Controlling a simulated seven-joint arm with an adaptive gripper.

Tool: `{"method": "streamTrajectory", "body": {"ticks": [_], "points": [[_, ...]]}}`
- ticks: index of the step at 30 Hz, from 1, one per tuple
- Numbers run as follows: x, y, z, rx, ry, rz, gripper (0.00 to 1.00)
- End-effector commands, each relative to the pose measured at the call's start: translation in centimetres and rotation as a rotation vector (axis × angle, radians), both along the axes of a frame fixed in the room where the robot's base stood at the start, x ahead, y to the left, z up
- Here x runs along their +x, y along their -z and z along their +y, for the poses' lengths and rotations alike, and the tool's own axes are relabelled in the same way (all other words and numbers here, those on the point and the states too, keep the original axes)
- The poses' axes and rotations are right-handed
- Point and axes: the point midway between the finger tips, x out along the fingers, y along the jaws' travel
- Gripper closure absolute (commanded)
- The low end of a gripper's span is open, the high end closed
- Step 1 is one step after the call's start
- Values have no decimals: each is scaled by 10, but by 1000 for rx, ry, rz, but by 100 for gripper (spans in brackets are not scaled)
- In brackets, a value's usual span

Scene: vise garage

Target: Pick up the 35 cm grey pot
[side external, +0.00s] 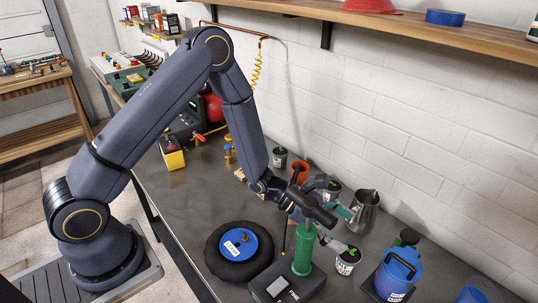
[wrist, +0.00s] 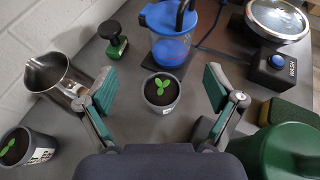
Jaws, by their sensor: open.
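A grey pot (wrist: 161,104) with a green seedling stands upright between and beyond my gripper's fingers in the wrist view. In the side external view this pot (side external: 346,268) has a white label that I cannot read surely. My gripper (side external: 346,232) is open, with its teal-padded fingers apart on either side of the pot's line; it also shows in the wrist view (wrist: 160,88). No contact with the pot shows. A second grey seedling pot (wrist: 38,144) stands at lower left in the wrist view.
A metal pitcher (wrist: 45,72) stands left of the fingers, and a blue jug (wrist: 170,48) stands beyond the pot. A green cylinder (side external: 303,252) is close on the right in the wrist view.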

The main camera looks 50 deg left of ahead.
Motion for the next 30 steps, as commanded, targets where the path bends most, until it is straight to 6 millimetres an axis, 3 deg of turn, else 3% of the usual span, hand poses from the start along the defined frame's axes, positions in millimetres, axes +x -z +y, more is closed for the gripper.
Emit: {"method": "streamTrajectory", "body": {"ticks": [10,17,22,26,30], "points": [[1,-2,-2,18,39,-17,7],[6,-13,-2,225,342,-148,7],[24,-18,29,583,639,-303,7],[46,-20,72,956,909,-458,7],[75,-37,111,1301,1175,-618,7]]}}
